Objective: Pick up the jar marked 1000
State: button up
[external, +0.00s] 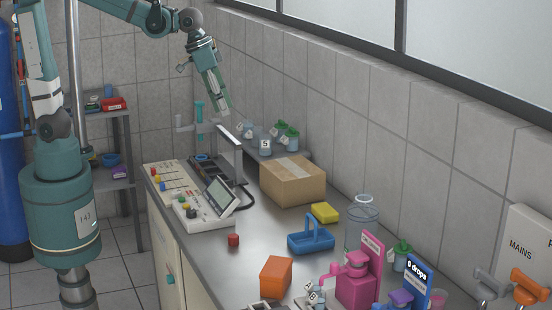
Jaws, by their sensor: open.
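No marking of 1000 can be read in the external view. Several small jars stand in a group against the back wall. One of them is a bluish jar with a label that looks like 5 (265,146), and beside it is a green-lidded jar (292,141). Another green-lidded jar (401,260) stands at the front right, and small labelled pieces (314,294) sit at the front edge of the picture, too small to read. My gripper (222,109) is open and empty, pointing down in the air up and left of the back group of jars.
A cardboard box (292,182) stands in front of the back jars. A grey frame (229,140) and a console with a screen (206,208) are at the left. A blue carrier (311,238), yellow sponge (325,212), orange box (276,275) and pink dispenser (355,283) stand nearer.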

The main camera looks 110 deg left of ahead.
jog(key=w+a+n+p, duration=0.2)
jog(key=w+a, duration=0.2)
jog(key=a, duration=0.4)
jog(key=n+g+h+p, duration=0.1)
jog(key=n+g+p, duration=0.2)
jog(key=n+p, duration=0.2)
send_over(280, 134)
jog(key=f, duration=1.3)
jog(key=shift+s+a+f, duration=0.1)
jog(key=shift+s+a, duration=0.15)
jog(key=shift+a, duration=0.15)
jog(key=shift+s+a+f+g, duration=0.15)
jog(key=shift+a+f+g, duration=0.15)
jog(key=shift+a+f, duration=0.15)
jog(key=shift+f, duration=1.25)
jog(key=shift+f, duration=2.55)
